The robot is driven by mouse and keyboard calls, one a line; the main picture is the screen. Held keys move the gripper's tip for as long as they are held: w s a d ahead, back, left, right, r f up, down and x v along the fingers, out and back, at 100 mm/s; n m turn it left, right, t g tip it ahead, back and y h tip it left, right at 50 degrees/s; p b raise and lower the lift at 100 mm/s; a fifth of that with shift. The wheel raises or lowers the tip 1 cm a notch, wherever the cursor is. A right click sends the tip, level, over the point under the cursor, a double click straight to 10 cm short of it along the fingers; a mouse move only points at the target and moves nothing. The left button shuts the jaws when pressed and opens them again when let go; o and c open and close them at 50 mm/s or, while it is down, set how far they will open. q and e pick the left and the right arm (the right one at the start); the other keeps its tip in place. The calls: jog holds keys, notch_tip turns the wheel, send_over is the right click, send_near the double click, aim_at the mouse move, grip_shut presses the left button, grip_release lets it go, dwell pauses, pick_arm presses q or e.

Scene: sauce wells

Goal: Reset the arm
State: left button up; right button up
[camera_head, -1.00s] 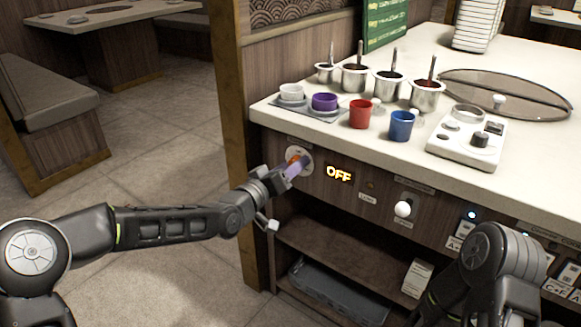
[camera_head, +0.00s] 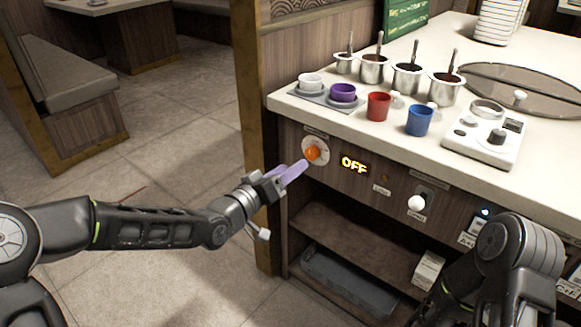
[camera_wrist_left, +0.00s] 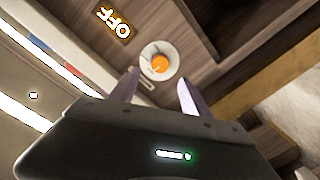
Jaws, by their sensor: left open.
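My left gripper (camera_head: 292,174) is open and empty, a little in front of and below the orange knob (camera_head: 312,153) on the counter's front panel. In the left wrist view the knob (camera_wrist_left: 160,63) on its pale round plate shows beyond the gap between the two purple fingers (camera_wrist_left: 158,95), apart from them. The sign beside the knob (camera_head: 354,164) reads OFF. My right arm (camera_head: 515,262) shows at the lower right; its gripper cannot be made out.
On the counter stand a red cup (camera_head: 378,107), a blue cup (camera_head: 419,120), a purple cup (camera_head: 342,93), a white cup (camera_head: 310,82) and several metal pots with handles. A white lever knob (camera_head: 416,203) sticks out of the panel. An open shelf (camera_head: 345,240) lies below. The floor at left is clear.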

pick_arm(q)
jog(key=s+a+f+n+g+y, duration=0.15)
jog(key=s+f, duration=0.25)
jog(key=f, duration=0.4)
jog(key=s+f+g+y, duration=0.1)
jog(key=s+f+g, duration=0.15)
jog(key=f, duration=0.55)
jog(key=s+a+f+g+y, duration=0.1)
jog(key=s+f+g, duration=0.1)
jog(key=s+f, duration=0.5)
jog(key=s+a+f+n+g+y, duration=0.2)
jog(key=s+f+g, duration=0.5)
jog(key=s+f, duration=1.2)
jog(key=s+r+m+p, duration=0.1)
jog(key=s+r+p, duration=0.1)
jog(key=r+p, duration=1.2)
jog(key=s+d+r+p, duration=0.1)
jog(key=s+r+p, duration=0.1)
jog(key=r+p, duration=1.2)
jog(key=shift+s+d+r+m+g, duration=0.2)
jog(key=shift+d+r+m+g, duration=0.15)
jog(key=shift+r, duration=0.25)
pick_arm(e)
notch_tip(320, 180, up, 28)
jog(key=s+a, duration=0.1)
jog(key=shift+s+a+r, duration=0.15)
jog(key=shift+s+a, duration=0.2)
